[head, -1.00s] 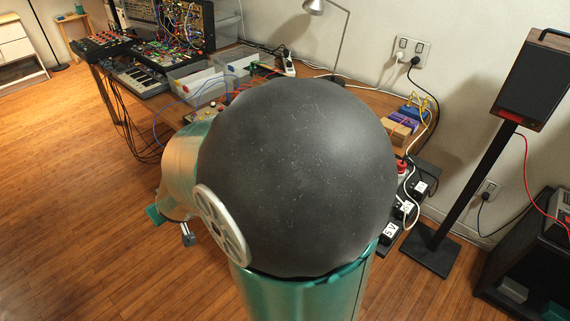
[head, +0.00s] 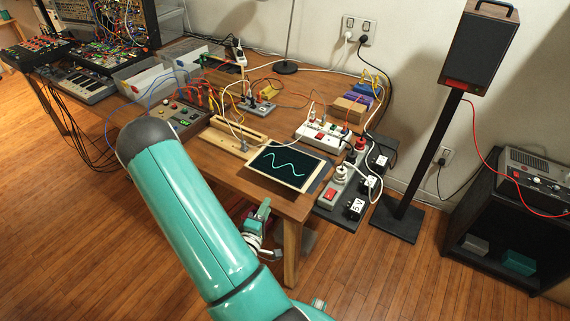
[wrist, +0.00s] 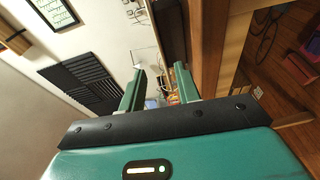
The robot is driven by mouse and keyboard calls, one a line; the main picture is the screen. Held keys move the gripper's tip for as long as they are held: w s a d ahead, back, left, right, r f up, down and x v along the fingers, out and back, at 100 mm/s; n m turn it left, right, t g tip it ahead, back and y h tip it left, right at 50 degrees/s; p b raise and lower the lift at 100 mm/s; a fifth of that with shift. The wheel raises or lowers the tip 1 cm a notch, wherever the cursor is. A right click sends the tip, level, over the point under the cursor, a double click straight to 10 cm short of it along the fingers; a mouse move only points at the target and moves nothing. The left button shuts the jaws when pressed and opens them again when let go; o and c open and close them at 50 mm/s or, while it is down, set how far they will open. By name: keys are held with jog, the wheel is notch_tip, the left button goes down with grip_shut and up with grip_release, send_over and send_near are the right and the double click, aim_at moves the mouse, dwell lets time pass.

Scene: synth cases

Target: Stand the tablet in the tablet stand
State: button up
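The tablet (head: 288,164), with a dark screen showing a pale wave line and a light border, lies at the table's front right corner, close to the edge. What looks like the tablet stand, a light wooden block with a long groove (head: 238,137), sits just to its left and behind. The groove looks empty. My gripper (head: 262,222) is below and in front of the tablet, beside the table's front edge, partly hidden by my arm. In the wrist view my gripper (wrist: 160,84) has its two green fingers apart, with nothing held between them. I cannot make out the tablet there.
The wooden table (head: 222,172) carries a control box (head: 180,117), a white power strip (head: 322,134) and many loose cables. Power adapters (head: 355,190) crowd the right edge. A speaker on a stand (head: 480,45) is to the right. Open floor lies at the front left.

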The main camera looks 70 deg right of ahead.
send_near(283, 178)
jog(key=d, duration=0.4)
jog(key=shift+w+d+f, duration=0.2)
jog(key=shift+w+d, duration=0.1)
jog(key=shift+w+d+f, duration=0.1)
jog(key=shift+d+f, duration=0.05)
jog(key=shift+d, duration=2.4)
grip_shut()
